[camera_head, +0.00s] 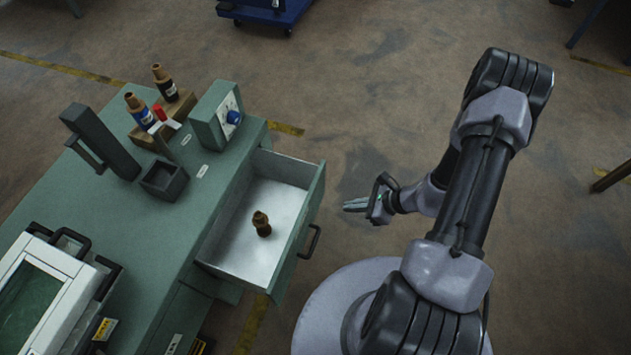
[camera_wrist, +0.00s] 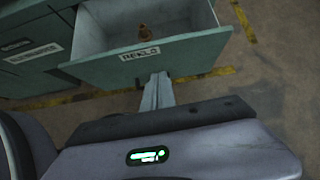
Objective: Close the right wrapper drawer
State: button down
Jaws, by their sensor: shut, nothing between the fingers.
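The open drawer (camera_head: 222,258) sticks out from the green bench toward my robot's side, with a white inside and a green front (camera_head: 300,232). It also shows in the wrist view (camera_wrist: 190,50), with a white label on its front. A dark pull handle (camera_head: 310,242) is on the front. A small brown fitting (camera_head: 261,224) stands in the drawer; it also shows in the wrist view (camera_wrist: 144,32). My gripper (camera_head: 346,205) is shut and empty, to the right of the drawer front and apart from it in the head view. Its fingers (camera_wrist: 157,90) point toward the drawer front in the wrist view.
The bench top (camera_head: 140,235) holds a wooden block with bottles (camera_head: 160,118), a dial box (camera_head: 216,115), a small dark box (camera_head: 164,180) and a white-framed machine (camera_head: 45,290). A labelled closed front (camera_wrist: 38,50) is left of the drawer. Floor around my gripper is clear.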

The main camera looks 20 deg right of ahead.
jog(key=b+x, duration=0.1)
jog(key=x, duration=0.3)
jog(key=b+x, duration=0.2)
jog(key=x, duration=0.2)
jog(key=a+r+b+x, duration=0.1)
jog(key=x, duration=0.3)
jog(key=shift+w+a+f, duration=0.2)
jog(key=shift+w+f, duration=0.05)
jog(key=shift+w+a+r+b, duration=0.15)
jog(key=shift+w+a+b, duration=0.2)
jog(key=shift+a, duration=0.1)
